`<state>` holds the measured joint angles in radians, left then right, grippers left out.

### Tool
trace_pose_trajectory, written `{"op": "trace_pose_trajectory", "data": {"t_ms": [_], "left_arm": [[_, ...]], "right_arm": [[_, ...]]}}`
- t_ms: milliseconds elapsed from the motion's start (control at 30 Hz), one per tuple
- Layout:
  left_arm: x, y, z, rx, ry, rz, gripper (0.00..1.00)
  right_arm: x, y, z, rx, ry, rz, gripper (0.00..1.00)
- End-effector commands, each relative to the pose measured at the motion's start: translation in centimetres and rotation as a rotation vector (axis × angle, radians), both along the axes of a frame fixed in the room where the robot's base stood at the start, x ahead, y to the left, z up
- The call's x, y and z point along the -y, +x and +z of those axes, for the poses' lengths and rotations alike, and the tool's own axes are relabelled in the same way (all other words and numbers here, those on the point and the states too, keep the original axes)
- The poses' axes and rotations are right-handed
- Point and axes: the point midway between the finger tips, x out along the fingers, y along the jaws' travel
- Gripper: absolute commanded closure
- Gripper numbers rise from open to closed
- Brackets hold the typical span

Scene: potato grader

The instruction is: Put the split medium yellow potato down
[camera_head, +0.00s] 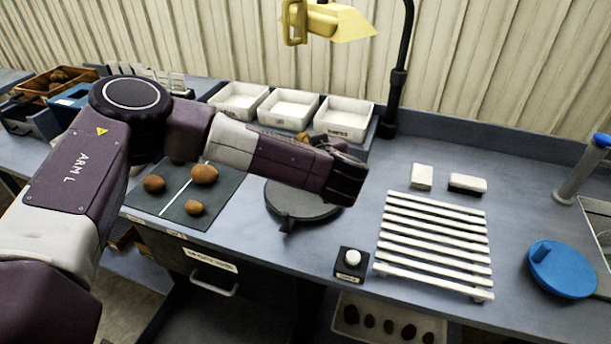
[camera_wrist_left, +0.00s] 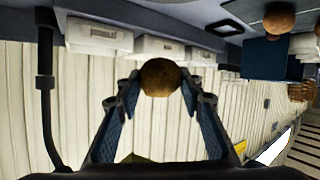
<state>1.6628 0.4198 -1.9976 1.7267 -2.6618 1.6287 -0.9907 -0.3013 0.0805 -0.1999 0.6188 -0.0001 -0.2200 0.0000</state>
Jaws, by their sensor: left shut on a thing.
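My left gripper (camera_head: 350,172) reaches in from the left, above the bench near the dark round plate (camera_head: 290,203). In the left wrist view the left gripper (camera_wrist_left: 160,88) is shut on a brown-yellow potato (camera_wrist_left: 160,77), held between its two fingertips. No split shows on the side facing the wrist camera. The head view hides most or all of this potato behind the gripper and forearm. Three other potatoes show in the head view around the dark mat (camera_head: 165,203) with a white line: a left one (camera_head: 153,183), an upper one (camera_head: 204,174) and a lower one (camera_head: 194,208). My right gripper is not in view.
Three white trays stand behind the arm: left (camera_head: 238,104), middle (camera_head: 290,112) and right (camera_head: 343,122). A white slatted rack (camera_head: 432,240), a button box (camera_head: 351,262) and a blue round object (camera_head: 562,270) lie to the right. A black lamp post (camera_head: 397,90) rises behind.

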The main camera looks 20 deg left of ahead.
Motion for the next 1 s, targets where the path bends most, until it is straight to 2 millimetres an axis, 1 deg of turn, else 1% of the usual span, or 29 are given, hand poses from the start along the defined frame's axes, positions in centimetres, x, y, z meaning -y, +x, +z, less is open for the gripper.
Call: {"op": "trace_pose_trajectory", "data": {"t_ms": [33,100,200,300,467,633,733,800,1000], "left_arm": [[-0.1,-0.1,-1.3,-0.006,0.003,0.001,0.91],[-0.1,-0.1,-3.2,-0.006,0.004,0.002,0.91],[-0.1,0.0,-5.4,-0.003,0.002,0.003,0.91],[-0.1,0.0,-7.1,-0.002,0.002,0.002,0.91],[-0.1,0.1,-8.4,0.001,0.0,0.002,0.91],[-0.1,0.0,-10.9,-0.001,0.002,0.002,0.91],[-0.1,0.1,-12.0,0.0,0.003,0.003,0.91],[-0.1,0.1,-12.3,0.002,0.001,0.002,0.91],[-0.1,0.1,-12.4,0.002,0.001,0.002,0.91]], "right_arm": [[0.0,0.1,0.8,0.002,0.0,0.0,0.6],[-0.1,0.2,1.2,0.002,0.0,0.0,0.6],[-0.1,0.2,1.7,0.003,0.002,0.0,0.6],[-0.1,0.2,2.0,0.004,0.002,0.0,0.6],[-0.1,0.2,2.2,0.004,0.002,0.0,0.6],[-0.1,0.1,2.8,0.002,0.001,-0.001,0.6],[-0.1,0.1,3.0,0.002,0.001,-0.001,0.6],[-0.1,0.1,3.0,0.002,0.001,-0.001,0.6],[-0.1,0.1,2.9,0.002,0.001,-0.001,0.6]]}}
